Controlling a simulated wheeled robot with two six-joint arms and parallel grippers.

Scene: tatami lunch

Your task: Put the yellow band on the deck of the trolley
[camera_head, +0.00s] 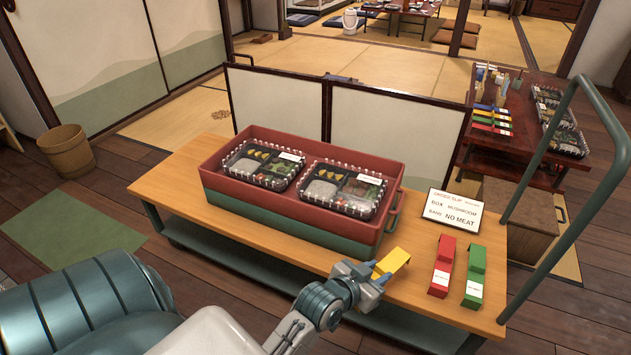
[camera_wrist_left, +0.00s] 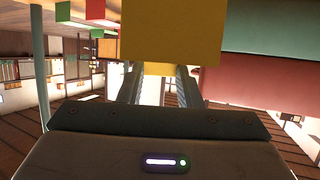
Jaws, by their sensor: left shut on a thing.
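The yellow band (camera_head: 393,261) is a folded strip at the near edge of the trolley's wooden deck (camera_head: 288,268). My left gripper (camera_head: 376,276) is shut on it, and the band also fills the top middle of the left wrist view (camera_wrist_left: 170,35), between the fingers. I cannot tell whether the band touches the deck. The trolley has a green push handle (camera_head: 545,150) at the right. My right gripper is not in view.
A red and green crate (camera_head: 225,190) with two lidded lunch boxes stands on the deck. Right of the band lie a red band (camera_head: 443,262) and a green band (camera_head: 474,272), with an order slip card (camera_head: 453,212) behind them. Bare deck shows between crate and red band.

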